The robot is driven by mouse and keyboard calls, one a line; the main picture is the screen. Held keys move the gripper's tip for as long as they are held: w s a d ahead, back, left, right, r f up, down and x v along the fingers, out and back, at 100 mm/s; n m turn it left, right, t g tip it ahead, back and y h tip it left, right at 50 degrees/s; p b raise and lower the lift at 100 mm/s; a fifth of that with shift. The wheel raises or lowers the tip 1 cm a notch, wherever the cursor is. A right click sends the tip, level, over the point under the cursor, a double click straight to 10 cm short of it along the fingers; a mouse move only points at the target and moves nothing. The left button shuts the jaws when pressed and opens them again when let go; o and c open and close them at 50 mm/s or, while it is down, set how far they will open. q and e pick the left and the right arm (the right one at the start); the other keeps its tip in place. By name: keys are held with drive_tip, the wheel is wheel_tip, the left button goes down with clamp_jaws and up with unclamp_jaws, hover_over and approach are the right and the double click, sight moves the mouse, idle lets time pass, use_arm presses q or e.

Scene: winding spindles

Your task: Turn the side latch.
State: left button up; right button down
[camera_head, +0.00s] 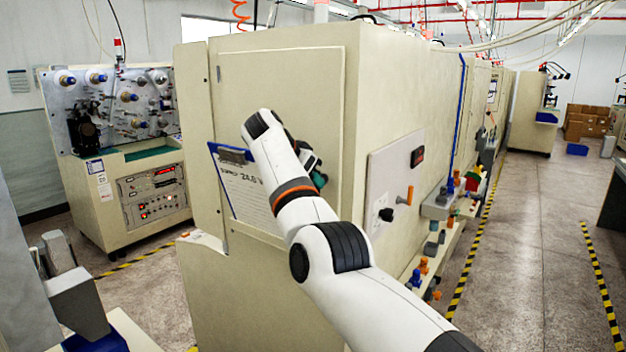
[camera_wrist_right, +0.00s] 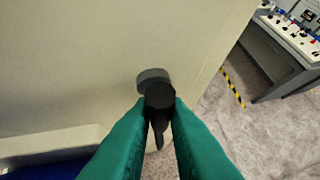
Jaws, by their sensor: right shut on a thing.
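The side latch (camera_wrist_right: 158,98) is a black knob with a narrow tongue pointing down, on a round grey base against the beige cabinet wall. My right gripper (camera_wrist_right: 160,120) has its two teal fingers closed on either side of the latch. In the head view the right gripper (camera_head: 318,178) is at the large beige cabinet (camera_head: 405,120), mostly hidden behind my white right arm. The latch itself is hidden there. My left gripper is not in view.
A clipboard with paper (camera_head: 240,190) hangs on the cabinet door beside my arm. A control panel (camera_head: 396,180) with an orange handle is on the cabinet's right side. A spindle machine (camera_head: 115,150) stands at left. The aisle (camera_head: 540,250) at right is clear.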

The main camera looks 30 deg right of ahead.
drive_tip(key=shift+f, duration=0.1)
drive_tip(key=c, duration=1.4)
unclamp_jaws()
drive_tip(key=v, duration=1.2)
